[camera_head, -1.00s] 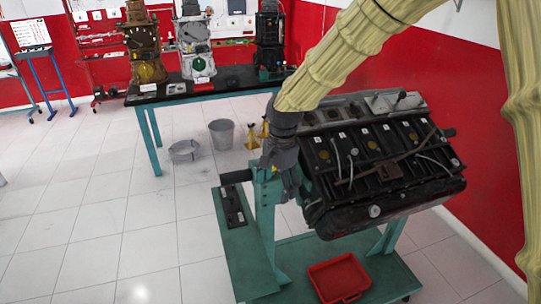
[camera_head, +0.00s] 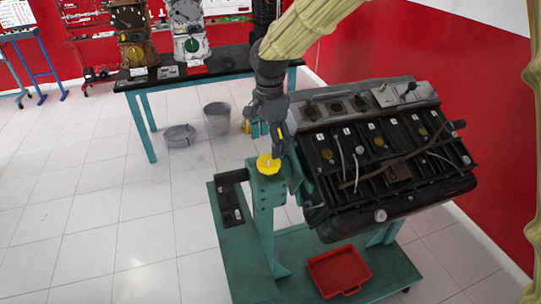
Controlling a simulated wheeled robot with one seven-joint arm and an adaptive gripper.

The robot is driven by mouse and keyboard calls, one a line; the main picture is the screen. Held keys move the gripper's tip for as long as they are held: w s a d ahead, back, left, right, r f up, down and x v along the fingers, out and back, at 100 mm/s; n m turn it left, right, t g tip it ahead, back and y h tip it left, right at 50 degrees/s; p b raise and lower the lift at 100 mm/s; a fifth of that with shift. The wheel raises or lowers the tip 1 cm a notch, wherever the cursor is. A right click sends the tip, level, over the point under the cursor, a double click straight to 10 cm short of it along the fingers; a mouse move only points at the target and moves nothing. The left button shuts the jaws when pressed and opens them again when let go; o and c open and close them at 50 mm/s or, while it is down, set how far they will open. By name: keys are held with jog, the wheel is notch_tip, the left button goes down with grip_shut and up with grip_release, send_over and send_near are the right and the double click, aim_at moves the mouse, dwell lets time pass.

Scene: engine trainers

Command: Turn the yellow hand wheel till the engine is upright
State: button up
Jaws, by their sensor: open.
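The yellow hand wheel (camera_head: 268,165) sits on top of the teal engine stand's post (camera_head: 263,210). The black engine (camera_head: 385,150) hangs on the stand to the right of the wheel and is tilted, with its row of covers facing me. My gripper (camera_head: 275,148) is open, just above and beside the wheel, with its fingers pointing down. I cannot tell whether a finger touches the wheel. Nothing is seen between the fingers.
A red tray (camera_head: 337,271) lies on the stand's teal base. A black-topped table (camera_head: 185,79) with other engines stands behind, with a grey bucket (camera_head: 217,118) and a grey basin (camera_head: 180,135) on the floor. The tiled floor at left is clear.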

aim_at(270, 159)
jog(key=shift+f+p, duration=0.9)
jog(key=shift+f, duration=2.45)
jog(key=c, duration=1)
